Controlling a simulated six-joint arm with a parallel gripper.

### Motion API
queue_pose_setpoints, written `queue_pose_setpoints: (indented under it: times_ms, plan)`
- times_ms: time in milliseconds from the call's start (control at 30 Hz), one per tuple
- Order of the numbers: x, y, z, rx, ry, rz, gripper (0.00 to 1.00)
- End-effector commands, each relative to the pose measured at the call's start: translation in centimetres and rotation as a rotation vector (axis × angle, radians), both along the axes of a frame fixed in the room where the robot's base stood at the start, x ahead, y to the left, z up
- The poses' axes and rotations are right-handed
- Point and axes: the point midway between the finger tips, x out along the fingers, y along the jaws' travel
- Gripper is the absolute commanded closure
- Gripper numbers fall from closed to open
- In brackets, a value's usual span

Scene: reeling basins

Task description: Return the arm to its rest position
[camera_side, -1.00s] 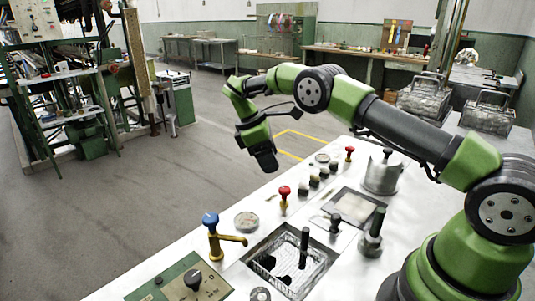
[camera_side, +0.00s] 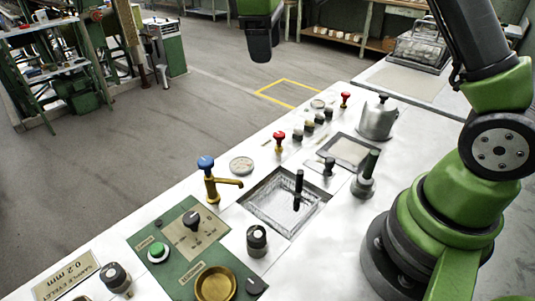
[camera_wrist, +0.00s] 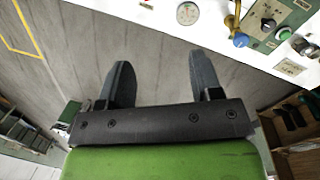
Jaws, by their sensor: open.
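My green arm rises from its base at the right of the side view. My gripper (camera_side: 260,45) hangs at the top of the side view, beyond the far edge of the white bench (camera_side: 330,235) and high above the floor. In the wrist view my gripper (camera_wrist: 160,80) shows two dark fingers wide apart, with nothing between them but the floor behind.
A basin (camera_side: 283,202) with a dark upright handle is set in the bench. A blue-topped brass tap (camera_side: 210,185), red knobs (camera_side: 279,140) and a metal pot (camera_side: 378,120) stand around it.

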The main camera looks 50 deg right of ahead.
Motion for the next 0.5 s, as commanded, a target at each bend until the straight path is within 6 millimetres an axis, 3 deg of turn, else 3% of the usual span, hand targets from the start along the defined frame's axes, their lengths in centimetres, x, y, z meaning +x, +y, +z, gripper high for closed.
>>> queue_pose_setpoints:
  times_ms: [33, 200, 367, 500]
  plan:
    - [-1.4, 0.5, 1.8, 0.022, -0.051, -0.039, 0.41]
    - [-6.1, 2.1, 5.4, 0.112, -0.199, -0.191, 0.41]
    - [-11.1, 3.5, 7.2, 0.219, -0.329, -0.349, 0.41]
    - [-15.6, 4.6, 7.4, 0.329, -0.431, -0.494, 0.41]
